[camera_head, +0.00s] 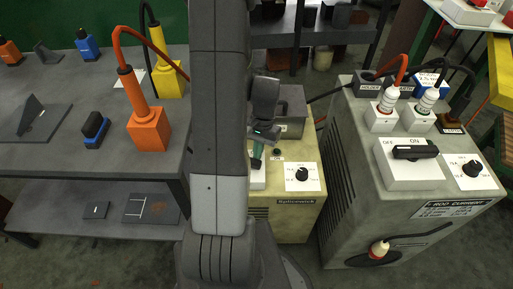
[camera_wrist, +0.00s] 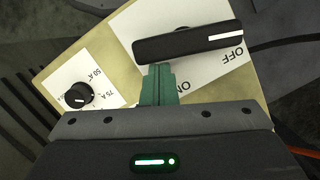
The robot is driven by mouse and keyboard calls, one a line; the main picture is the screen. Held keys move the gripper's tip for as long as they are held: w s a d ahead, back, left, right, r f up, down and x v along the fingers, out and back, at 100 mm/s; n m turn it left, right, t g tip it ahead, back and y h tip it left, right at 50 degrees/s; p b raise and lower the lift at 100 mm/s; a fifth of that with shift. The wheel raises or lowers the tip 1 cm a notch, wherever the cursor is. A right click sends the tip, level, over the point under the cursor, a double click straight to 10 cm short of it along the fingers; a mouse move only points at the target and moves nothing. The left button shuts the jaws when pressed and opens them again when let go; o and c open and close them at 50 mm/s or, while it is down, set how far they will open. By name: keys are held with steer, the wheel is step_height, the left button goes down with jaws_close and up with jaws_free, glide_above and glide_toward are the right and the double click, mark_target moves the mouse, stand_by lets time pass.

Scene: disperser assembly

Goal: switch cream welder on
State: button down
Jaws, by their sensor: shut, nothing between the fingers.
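The cream welder (camera_head: 290,220), labelled Splicewick, stands in the middle of the head view, partly hidden behind my arm. Its black switch handle (camera_wrist: 187,42) lies across a white plate (camera_wrist: 210,78) in the wrist view. The handle's white-marked end is beside the word OFF. The word ON shows on the plate in the head view. My gripper (camera_wrist: 158,70) has its green fingers shut together and empty. The fingertips are at the long edge of the handle, left of its middle in the wrist view; I cannot tell whether they touch. The gripper also shows in the head view (camera_head: 257,160).
A black current dial (camera_head: 302,172) sits on the cream welder; it also shows in the wrist view (camera_wrist: 78,95). A grey-green welder (camera_head: 345,190) with its own black switch (camera_head: 415,152) stands to the right. A grey bench (camera_head: 60,150) with an orange connector block (camera_head: 149,128) is left.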

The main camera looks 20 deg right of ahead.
mark_target(256, 164)
steer(key=s+m, duration=0.1)
steer(key=m, duration=0.2)
steer(key=shift+s+m+t+p, duration=0.3)
steer(key=shift+s+m+p, duration=0.05)
steer(key=shift+m+p, duration=0.05)
steer(key=m, duration=0.1)
steer(key=s+m, duration=0.1)
steer(key=shift+a+m+t+y, duration=0.25)
steer(key=shift+m+t+y, duration=0.05)
steer(key=shift+y, duration=0.1)
steer(key=m, duration=0.1)
steer(key=s+m+p, duration=0.1)
steer(key=m, duration=0.1)
steer(key=shift+a+r+t, duration=0.1)
steer(key=shift+a+t, duration=0.25)
steer(key=shift+t, duration=0.05)
steer(key=shift+s+a+m+t+p, duration=0.2)
steer(key=shift+a+m+p, duration=0.1)
steer(key=shift+m, duration=0.5)
steer(key=shift+s+a+m+t+p, duration=0.15)
steer(key=shift+m+t+p, duration=0.1)
steer(key=shift+m, duration=0.55)
